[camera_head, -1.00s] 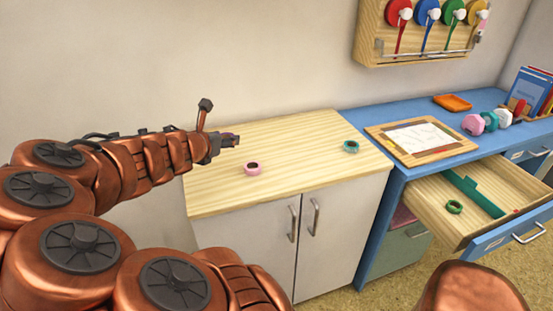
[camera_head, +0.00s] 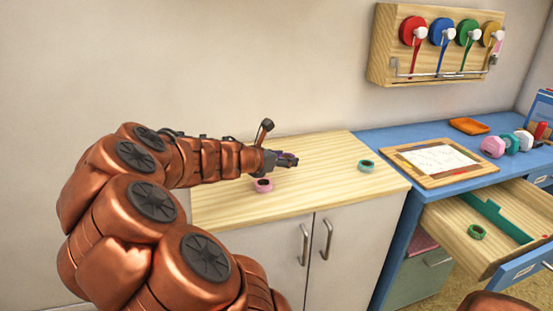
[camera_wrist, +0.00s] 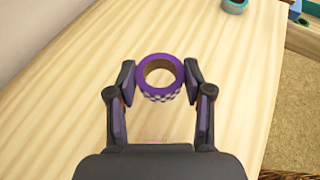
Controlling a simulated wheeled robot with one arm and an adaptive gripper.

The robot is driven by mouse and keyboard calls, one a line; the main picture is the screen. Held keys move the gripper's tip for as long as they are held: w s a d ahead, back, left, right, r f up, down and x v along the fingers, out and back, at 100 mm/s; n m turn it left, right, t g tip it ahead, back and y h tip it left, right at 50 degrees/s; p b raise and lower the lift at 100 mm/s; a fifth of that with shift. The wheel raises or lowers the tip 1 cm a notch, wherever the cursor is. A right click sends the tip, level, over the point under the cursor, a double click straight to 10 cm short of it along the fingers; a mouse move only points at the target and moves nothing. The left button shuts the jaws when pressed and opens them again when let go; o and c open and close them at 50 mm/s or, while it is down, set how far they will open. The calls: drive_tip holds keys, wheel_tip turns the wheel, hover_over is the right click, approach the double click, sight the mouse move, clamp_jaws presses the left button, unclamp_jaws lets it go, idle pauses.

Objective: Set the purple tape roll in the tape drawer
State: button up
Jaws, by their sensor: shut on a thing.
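The purple tape roll (camera_wrist: 160,92) has a checkered side and a brown core. In the wrist view it sits between the two fingers of my gripper (camera_wrist: 160,74), which is shut on it from both sides. In the head view my gripper (camera_head: 287,161) is over the wooden cabinet top, behind the pink roll, and mostly hides the purple roll. The tape drawer (camera_head: 452,222) stands pulled open under the blue desk at the right. It has a green divider (camera_head: 497,214) and a green tape roll (camera_head: 476,232) inside.
A pink roll (camera_head: 263,185) and a teal roll (camera_head: 366,165) stand on the cabinet top (camera_head: 330,190). The blue desk (camera_head: 385,145) holds a framed board (camera_head: 408,168), an orange tray (camera_head: 468,125) and several coloured objects. A ribbon rack (camera_head: 388,55) hangs on the wall.

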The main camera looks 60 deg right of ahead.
drive_tip(key=w+d, duration=0.1)
drive_tip(key=d, duration=0.1)
drive_tip(key=w+d, duration=0.2)
drive_tip(key=w+d+f, duration=0.1)
drive_tip(key=w+d, duration=0.1)
drive_tip(key=shift+w+d, duration=0.25)
drive_tip(key=shift+f+b, duration=0.75)
drive_tip(key=shift+f, duration=0.9)
drive_tip(key=shift+f, duration=0.15)
drive_tip(key=o, duration=0.8)
drive_tip(key=shift+o, duration=0.2)
